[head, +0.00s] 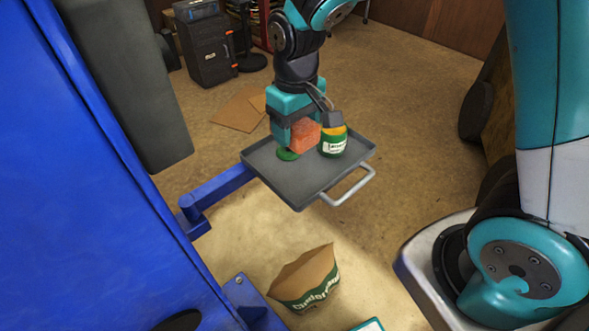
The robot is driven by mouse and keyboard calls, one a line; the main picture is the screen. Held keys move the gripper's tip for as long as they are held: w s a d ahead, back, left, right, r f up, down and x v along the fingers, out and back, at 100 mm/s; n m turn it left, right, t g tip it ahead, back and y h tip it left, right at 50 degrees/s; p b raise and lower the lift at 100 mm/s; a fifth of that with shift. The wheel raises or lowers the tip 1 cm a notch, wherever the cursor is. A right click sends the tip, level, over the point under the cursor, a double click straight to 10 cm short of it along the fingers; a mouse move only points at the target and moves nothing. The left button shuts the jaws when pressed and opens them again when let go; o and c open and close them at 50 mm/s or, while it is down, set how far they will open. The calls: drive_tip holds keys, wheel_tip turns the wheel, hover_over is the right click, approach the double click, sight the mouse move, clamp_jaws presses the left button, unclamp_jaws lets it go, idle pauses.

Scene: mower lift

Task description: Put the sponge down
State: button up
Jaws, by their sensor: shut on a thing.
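The sponge (304,135) is an orange-red block held in my gripper (297,140). My gripper is teal and dark grey and points down over the grey tray (310,187). It is shut on the sponge. The sponge is low over the tray, and I cannot tell whether it touches the surface. A jar (333,146) with a yellow band and green label stands on the tray just right of the sponge. A flat green item (288,154) lies on the tray left of and below the sponge, partly hidden by the gripper.
The tray has a silver handle (348,190) and hangs on a blue arm (217,186) from a blue post. The tray's front part is bare. A brown bag (306,279) stands on the floor below. Flat cardboard (240,110) lies behind. A black cabinet (207,50) stands at the back left.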

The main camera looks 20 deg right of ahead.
sight(296, 183)
wheel_tip(296, 183, down, 13)
drive_tip(key=shift+f+p, duration=0.2)
drive_tip(key=shift+p, duration=0.6)
drive_tip(key=shift+f, duration=0.2)
drive_tip(key=o, duration=0.6)
drive_tip(key=shift+r, duration=0.15)
wheel_tip(296, 183, up, 12)
drive_tip(key=shift+r+b, duration=0.1)
drive_tip(key=shift+b, duration=1.1)
drive_tip(key=s+a+r+n+y, duration=0.1)
drive_tip(key=s+r, duration=0.3)
drive_tip(key=s, duration=0.2)
drive_tip(key=s+a+r+n+y, duration=0.1)
drive_tip(key=s+a+r, duration=0.1)
drive_tip(key=s+r, duration=0.2)
drive_tip(key=s+a+r+n+y, duration=0.1)
drive_tip(key=s+r+y, duration=0.1)
drive_tip(key=s+r, duration=0.3)
drive_tip(key=shift+s+a, duration=0.2)
drive_tip(key=shift+s, duration=0.65)
drive_tip(key=shift+s+a, duration=0.15)
drive_tip(key=shift+s, duration=0.65)
